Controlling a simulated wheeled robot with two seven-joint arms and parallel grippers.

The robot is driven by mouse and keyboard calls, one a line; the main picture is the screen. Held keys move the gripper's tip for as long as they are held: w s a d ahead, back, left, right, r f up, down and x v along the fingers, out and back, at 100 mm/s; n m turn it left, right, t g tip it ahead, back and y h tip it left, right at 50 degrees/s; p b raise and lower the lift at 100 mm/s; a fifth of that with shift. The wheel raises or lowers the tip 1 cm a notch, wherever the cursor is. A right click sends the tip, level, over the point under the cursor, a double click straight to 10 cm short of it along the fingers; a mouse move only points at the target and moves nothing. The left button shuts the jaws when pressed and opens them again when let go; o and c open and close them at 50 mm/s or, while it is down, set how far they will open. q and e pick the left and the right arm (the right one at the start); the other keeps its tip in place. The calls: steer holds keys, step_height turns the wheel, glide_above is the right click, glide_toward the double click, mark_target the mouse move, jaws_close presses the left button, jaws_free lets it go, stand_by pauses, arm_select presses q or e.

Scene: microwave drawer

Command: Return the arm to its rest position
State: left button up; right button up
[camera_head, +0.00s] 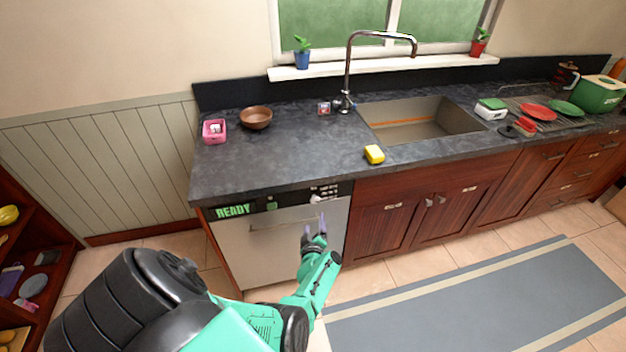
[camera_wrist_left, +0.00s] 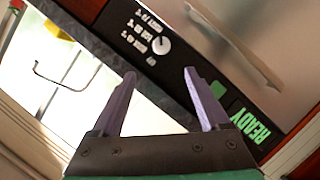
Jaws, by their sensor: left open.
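My left arm comes in from the lower left in the head view, with its left gripper (camera_head: 315,232) in front of the upper part of the steel dishwasher-like door (camera_head: 275,255). The gripper also shows in the left wrist view (camera_wrist_left: 160,85), where its two purple fingers are spread apart with nothing between them. The door looks closed. Its control strip (camera_head: 285,202) carries a green READY display and a knob, which also show on the black panel in the left wrist view (camera_wrist_left: 158,45). I cannot tell whether a fingertip touches the door. My right gripper is not in view.
The dark counter (camera_head: 310,155) holds a brown bowl (camera_head: 256,117), a pink box (camera_head: 214,131) and a yellow sponge (camera_head: 374,154) near the sink (camera_head: 420,120). A grey mat (camera_head: 490,295) lies on the floor at right. A wooden shelf (camera_head: 62,255) stands at far left.

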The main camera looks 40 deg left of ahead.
arm_select(q)
steer(key=s+d+f+m+g+h+b, duration=0.1)
steer(key=s+d+f+m+h+b, duration=0.3)
steer(key=f, duration=0.6)
steer(key=s+d+f+m+g+h+b, duration=0.1)
steer(key=s+d+f+m+h+b, duration=0.2)
steer(key=s+f+m, duration=0.45)
steer(key=s+d+f+m+g+b, duration=0.1)
steer(key=s+f+m+g, duration=0.1)
steer(key=s+f, duration=0.3)
steer(key=s+d+f+m+g+h+b, duration=0.1)
steer(key=s+d+f+m+g, duration=0.1)
steer(key=s, duration=1.1)
steer(key=s+d+f+m+g+h+b, duration=0.1)
steer(key=s+f+m+g, duration=0.3)
steer(key=s+f, duration=0.5)
steer(key=shift+s+d+g, duration=0.35)
steer(key=shift+s+g, duration=0.05)
steer(key=shift+s, duration=0.1)
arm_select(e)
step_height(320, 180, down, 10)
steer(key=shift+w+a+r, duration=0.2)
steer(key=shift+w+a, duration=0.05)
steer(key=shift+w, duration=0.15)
